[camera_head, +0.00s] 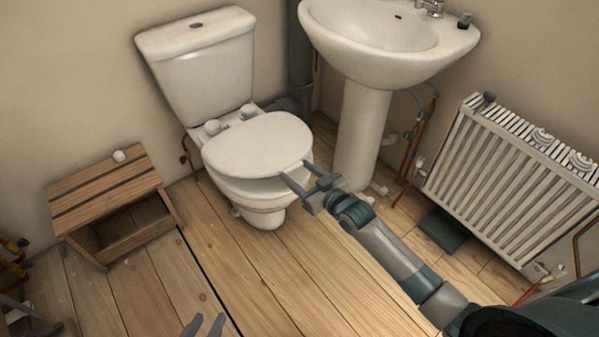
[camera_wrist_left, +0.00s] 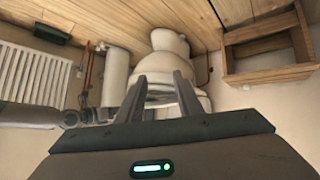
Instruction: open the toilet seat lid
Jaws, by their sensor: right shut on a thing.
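The white toilet (camera_head: 263,208) stands against the back wall.
A wooden step box (camera_head: 115,205) with a small white item (camera_head: 119,156) on top stands left of the toilet. A pedestal sink (camera_head: 362,130) and a white radiator (camera_head: 510,180) stand right. The plank floor before the toilet is clear.

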